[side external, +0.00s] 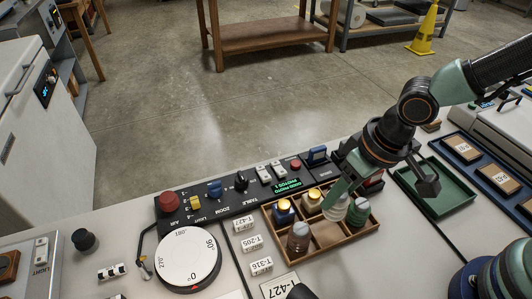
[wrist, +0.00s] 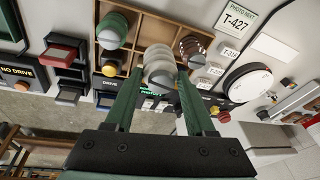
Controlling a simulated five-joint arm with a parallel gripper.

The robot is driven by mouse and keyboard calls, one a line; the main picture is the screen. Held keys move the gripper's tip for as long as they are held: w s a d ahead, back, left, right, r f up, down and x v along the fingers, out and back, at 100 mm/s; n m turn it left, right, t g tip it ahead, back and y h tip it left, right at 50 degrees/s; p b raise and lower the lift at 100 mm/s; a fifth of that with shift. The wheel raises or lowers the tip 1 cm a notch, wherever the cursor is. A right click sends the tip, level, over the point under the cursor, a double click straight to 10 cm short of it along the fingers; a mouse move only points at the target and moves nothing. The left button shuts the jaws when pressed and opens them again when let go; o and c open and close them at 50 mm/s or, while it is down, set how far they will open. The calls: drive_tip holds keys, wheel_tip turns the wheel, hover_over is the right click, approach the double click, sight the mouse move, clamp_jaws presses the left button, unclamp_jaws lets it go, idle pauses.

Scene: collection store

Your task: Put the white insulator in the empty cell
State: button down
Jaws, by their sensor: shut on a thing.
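My gripper (side external: 343,200) is shut on the white insulator (side external: 336,211), a pale ribbed piece held roughly upright at the wooden divided tray (side external: 334,246). In the wrist view the white insulator (wrist: 159,72) sits between the two green fingers of my gripper (wrist: 157,80). Bare cell floor (side external: 325,234) shows in front of it, between the brown insulator (side external: 298,237) and the green insulator (side external: 358,211). Whether the white insulator's base touches the tray is hidden.
A blue insulator with a yellow top (side external: 284,212) and a yellow-topped pale one (side external: 312,201) stand in the tray's back row. A black control panel (side external: 235,193) runs behind. A white dial (side external: 187,257) lies left; a green tray (side external: 440,192) lies right.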

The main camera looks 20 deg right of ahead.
sight(335, 215)
drive_tip(key=shift+f, duration=3.4)
drive_tip(key=shift+f, duration=0.1)
drive_tip(key=c, duration=0.5)
unclamp_jaws()
drive_tip(key=v, duration=1.2)
drive_tip(key=w+d+r+m+t, duration=0.1)
drive_tip(key=d+r, duration=0.2)
drive_tip(key=d, duration=0.3)
drive_tip(key=w+d+r+t+h, duration=0.1)
drive_tip(key=d+r, duration=0.2)
drive_tip(key=d, duration=0.3)
drive_tip(key=w+d+r+m+t, duration=0.1)
drive_tip(key=d+r, duration=0.2)
drive_tip(key=d, duration=0.3)
drive_tip(key=shift+w+r+m+h, duration=0.3)
drive_tip(key=shift+w+r+h, duration=0.1)
drive_tip(key=shift+a, duration=0.1)
